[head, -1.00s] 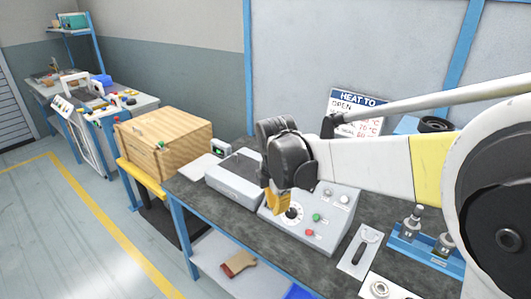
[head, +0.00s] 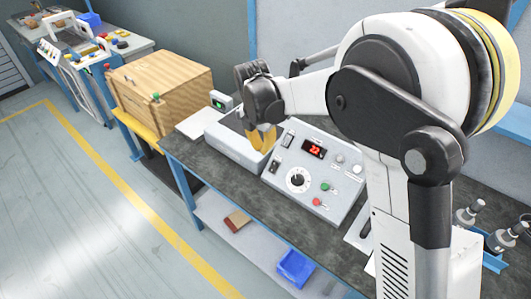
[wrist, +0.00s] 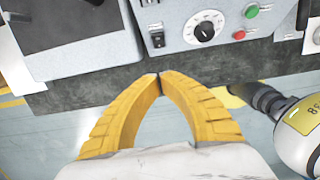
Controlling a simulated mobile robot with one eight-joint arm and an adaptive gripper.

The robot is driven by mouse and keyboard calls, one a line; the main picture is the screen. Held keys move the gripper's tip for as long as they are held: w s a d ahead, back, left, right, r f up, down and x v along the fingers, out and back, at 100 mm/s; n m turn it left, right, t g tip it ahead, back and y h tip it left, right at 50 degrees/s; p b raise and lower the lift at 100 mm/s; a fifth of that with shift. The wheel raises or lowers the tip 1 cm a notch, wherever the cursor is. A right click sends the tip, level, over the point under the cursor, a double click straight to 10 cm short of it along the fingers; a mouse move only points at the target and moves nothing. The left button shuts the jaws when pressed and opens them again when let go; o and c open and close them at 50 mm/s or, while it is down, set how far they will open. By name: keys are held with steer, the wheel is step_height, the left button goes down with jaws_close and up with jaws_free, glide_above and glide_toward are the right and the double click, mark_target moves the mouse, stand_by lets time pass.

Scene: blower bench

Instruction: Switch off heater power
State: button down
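The grey control box (head: 325,180) stands on the bench with a red lit display (head: 313,149) reading about 22. It has a black dial (head: 297,180), a green button (head: 325,187) and a red button (head: 317,202). Two black rocker switches, an upper one (head: 287,140) and a lower one (head: 274,167), sit at its left side. The lower rocker also shows in the wrist view (wrist: 157,39). Their labels are too small to read. My gripper (head: 263,150) is above the box's left edge, its yellow fingertips together (wrist: 158,76) and empty, apart from the switches.
A grey unit with a dark top (head: 235,140) stands left of the control box. A wooden box (head: 160,90) is further left. A blue bin (head: 295,267) and a brown-red object (head: 237,220) lie on the lower shelf. The floor in front is clear.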

steer(key=b, duration=0.3)
glide_toward(272, 167)
step_height(272, 167, down, 5)
steer(key=s+a, duration=0.2)
steer(key=shift+w+d+f+b, duration=0.35)
steer(key=shift+w+d+f, duration=0.35)
steer(key=shift+w+d, duration=0.1)
steer(key=shift+w+d+f, duration=0.25)
steer(key=shift+w+f, duration=0.05)
steer(key=shift+w, duration=0.1)
steer(key=shift+w+d+f, duration=0.2)
steer(key=shift+w+d, duration=0.15)
steer(key=shift+w+g, duration=0.1)
steer(key=shift+g, duration=0.3)
steer(key=shift+a, duration=0.1)
